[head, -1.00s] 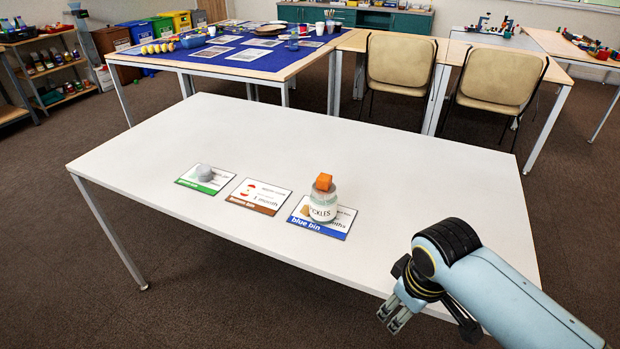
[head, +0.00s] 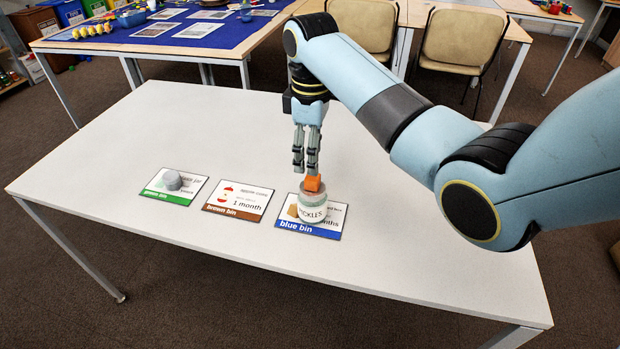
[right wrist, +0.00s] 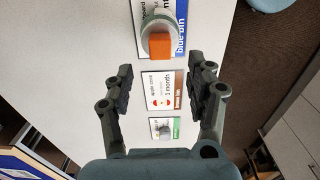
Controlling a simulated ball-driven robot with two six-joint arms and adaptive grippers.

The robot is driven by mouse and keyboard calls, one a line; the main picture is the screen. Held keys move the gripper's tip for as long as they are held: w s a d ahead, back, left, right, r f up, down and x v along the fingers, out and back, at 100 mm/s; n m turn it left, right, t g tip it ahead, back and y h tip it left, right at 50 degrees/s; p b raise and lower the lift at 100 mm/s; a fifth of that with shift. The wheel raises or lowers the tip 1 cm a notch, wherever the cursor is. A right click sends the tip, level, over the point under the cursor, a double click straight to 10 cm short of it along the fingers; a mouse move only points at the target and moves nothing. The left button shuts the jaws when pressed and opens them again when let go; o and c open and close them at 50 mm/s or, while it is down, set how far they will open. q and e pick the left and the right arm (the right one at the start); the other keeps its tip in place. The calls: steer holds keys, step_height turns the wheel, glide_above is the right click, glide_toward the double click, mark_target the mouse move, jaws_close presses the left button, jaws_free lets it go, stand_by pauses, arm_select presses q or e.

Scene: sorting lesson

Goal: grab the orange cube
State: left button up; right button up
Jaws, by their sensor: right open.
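The orange cube (head: 312,183) sits on top of a pickle jar (head: 312,207), which stands on the blue bin card (head: 325,232). My right gripper (head: 306,172) points down just above and behind the cube in the head view, its fingertips close to it. Whether they touch is hard to tell there. In the right wrist view the gripper (right wrist: 158,85) is open and empty, its fingers wide apart. The cube (right wrist: 160,46) shows beyond the fingertips, near the middle between them, on the jar. My left gripper is out of view.
The rest of the white table (head: 190,125) is clear. Two chairs (head: 457,45) stand behind it.

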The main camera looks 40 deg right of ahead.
mark_target(313, 177)
steer(key=shift+w+f, duration=0.1)
steer(key=shift+f, duration=0.8)
steer(key=f, duration=0.5)
steer(key=shift+s+d, duration=0.1)
steer(key=shift+s, duration=0.1)
steer(key=c, duration=0.3)
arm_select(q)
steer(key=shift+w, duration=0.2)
arm_select(e)
steer(key=c, duration=0.7)
steer(key=shift+r, duration=0.1)
